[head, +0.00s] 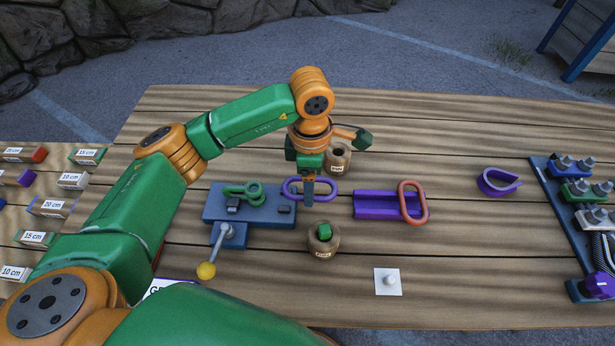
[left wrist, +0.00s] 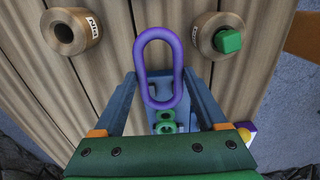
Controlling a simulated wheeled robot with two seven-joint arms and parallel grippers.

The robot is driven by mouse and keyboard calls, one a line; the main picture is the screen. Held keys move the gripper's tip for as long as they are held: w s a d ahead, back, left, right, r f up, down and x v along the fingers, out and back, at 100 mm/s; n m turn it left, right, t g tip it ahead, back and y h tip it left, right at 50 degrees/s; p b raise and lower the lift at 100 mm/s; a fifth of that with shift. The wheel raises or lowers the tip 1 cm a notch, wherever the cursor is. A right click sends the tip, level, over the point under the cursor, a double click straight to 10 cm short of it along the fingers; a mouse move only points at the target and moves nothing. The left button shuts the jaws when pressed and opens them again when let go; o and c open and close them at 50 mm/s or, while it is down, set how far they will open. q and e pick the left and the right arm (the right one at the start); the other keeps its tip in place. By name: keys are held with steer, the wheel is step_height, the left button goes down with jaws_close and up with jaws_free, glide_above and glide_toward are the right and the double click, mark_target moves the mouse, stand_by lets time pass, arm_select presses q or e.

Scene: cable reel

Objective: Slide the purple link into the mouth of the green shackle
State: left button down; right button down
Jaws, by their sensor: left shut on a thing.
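The purple link (head: 289,184), a long oval ring, is held by my left gripper (head: 308,196), which is shut on it. Its left end lies over the right part of the blue board (head: 268,217) in the head view. The green shackle (head: 256,200) lies on that board, left of the link, with a small visible gap between them. In the left wrist view the purple link (left wrist: 148,60) stretches away from the fingers, and part of the green shackle (left wrist: 165,128) shows below its near end. The exact finger contact and the link's height are unclear. My right gripper is out of view.
A purple tray (head: 372,205) with an orange link (head: 425,209) lies to the right. Wooden pin holders stand behind (head: 337,165) and in front (head: 323,250), the front one with a green pin. A lever with a yellow knob (head: 206,270) projects from the board.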

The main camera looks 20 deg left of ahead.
mark_target(288, 185)
arm_select(q)
steer(key=shift+a+f+b, duration=0.3)
steer(key=shift+f+b, duration=0.15)
steer(key=shift+f, duration=0.45)
steer(key=shift+a+f+b, duration=0.1)
steer(key=shift+f+b, duration=0.4)
steer(key=shift+f, duration=0.3)
steer(key=shift+s+a, duration=0.3)
steer(key=shift+a, duration=0.6)
steer(key=shift+s+a, duration=0.25)
steer(key=shift+a, duration=0.65)
steer(key=shift+s+a+r+b, duration=0.1)
steer(key=shift+s+a+b, duration=0.1)
steer(key=shift+a, duration=0.5)
steer(key=shift+s+a+f+b, duration=0.1)
steer(key=shift+s+a+b, duration=0.1)
steer(key=shift+a, duration=0.45)
steer(key=shift+s+a+r+b, duration=0.1)
steer(key=shift+s+a+b, duration=0.1)
steer(key=shift+a, duration=0.5)
steer(key=shift+f+b, duration=0.2)
steer(key=shift+b, duration=0.1)
